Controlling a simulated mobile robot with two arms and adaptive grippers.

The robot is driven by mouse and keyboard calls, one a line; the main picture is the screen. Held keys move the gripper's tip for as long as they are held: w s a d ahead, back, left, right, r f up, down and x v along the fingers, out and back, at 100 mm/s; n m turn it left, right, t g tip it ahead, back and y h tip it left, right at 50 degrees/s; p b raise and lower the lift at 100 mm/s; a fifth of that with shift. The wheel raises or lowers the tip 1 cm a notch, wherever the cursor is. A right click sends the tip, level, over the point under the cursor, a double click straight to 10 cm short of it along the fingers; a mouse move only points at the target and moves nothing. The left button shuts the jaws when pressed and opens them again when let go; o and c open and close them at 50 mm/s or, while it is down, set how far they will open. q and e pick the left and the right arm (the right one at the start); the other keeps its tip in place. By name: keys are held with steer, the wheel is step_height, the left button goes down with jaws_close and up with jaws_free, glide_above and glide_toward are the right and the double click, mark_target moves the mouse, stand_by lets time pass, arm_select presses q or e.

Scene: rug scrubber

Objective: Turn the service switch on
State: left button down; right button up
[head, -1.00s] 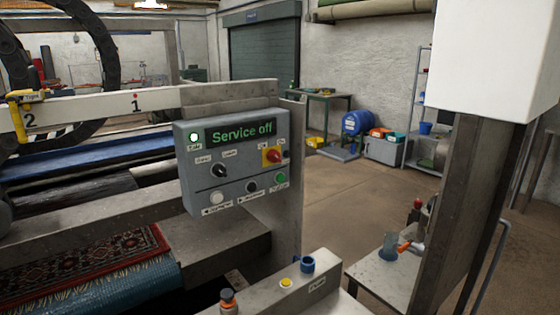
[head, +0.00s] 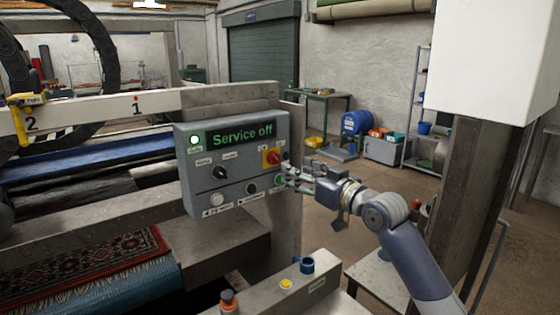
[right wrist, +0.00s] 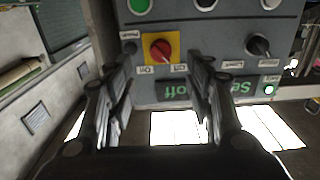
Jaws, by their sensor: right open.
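The grey control box (head: 230,205) has a green display (head: 241,133) reading "Service off". A red rotary switch on a yellow plate (head: 271,157) sits at its upper right. In the right wrist view, upside down, the red switch (right wrist: 160,50) lies between the fingers, with On and Off labels beside it. My right gripper (head: 287,174) is at the box's right edge, just beside the switch. In the wrist view my right gripper (right wrist: 162,60) is open and empty, fingers on either side of the switch. Contact cannot be told. My left gripper is not in view.
The box also carries a black selector knob (head: 219,172), a white button (head: 217,199) and a green button (head: 279,180) close to my fingers. A grey post (head: 289,225) stands behind the box.

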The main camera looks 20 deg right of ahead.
mark_target(278, 161)
steer(key=p+x, duration=0.2)
steer(key=x, duration=0.6)
steer(key=shift+w+a, duration=0.2)
steer(key=shift+w, duration=0.05)
steer(key=c, duration=1.1)
